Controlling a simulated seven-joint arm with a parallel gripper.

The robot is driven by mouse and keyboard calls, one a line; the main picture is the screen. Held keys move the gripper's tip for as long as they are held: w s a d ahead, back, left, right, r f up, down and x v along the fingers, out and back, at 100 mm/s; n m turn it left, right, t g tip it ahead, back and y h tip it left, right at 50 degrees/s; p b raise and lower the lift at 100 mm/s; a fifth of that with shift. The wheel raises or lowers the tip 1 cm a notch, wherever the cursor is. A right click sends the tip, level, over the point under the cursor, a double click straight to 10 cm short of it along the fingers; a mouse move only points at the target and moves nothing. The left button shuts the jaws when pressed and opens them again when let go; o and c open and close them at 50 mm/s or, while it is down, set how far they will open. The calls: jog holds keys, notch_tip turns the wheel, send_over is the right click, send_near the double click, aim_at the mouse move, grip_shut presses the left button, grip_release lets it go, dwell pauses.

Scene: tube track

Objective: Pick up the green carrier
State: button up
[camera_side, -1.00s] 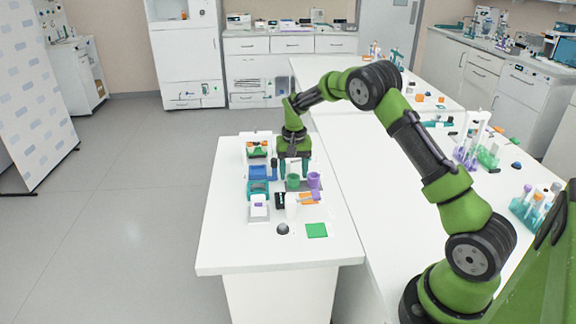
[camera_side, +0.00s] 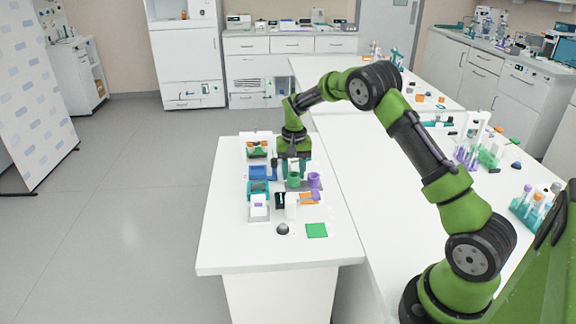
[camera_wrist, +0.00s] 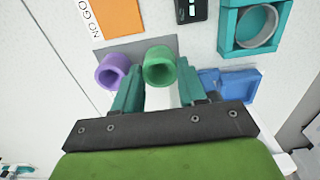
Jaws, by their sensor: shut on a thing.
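The green carrier (camera_wrist: 159,66) is a short open-topped cup in the wrist view, between the two teal fingers of my gripper (camera_wrist: 158,92). It also shows in the side view (camera_side: 293,181), just below my gripper (camera_side: 293,172). My gripper is shut on it, though the contact on its sides is partly hidden. Whether the carrier touches the grey plate (camera_wrist: 108,48) under it I cannot tell. A purple carrier (camera_wrist: 113,71) stands close beside it, to the left in the wrist view and to the right in the side view (camera_side: 314,180).
An orange "NO GO" card (camera_wrist: 112,16) and a black device (camera_wrist: 191,10) lie near the plate. A teal holder with a grey ring (camera_wrist: 228,38) and a blue tray (camera_wrist: 240,84) are on the right. The white table's front (camera_side: 270,252) is mostly clear, with a green square (camera_side: 316,230).

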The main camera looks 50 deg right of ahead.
jog(key=shift+r, duration=2.4)
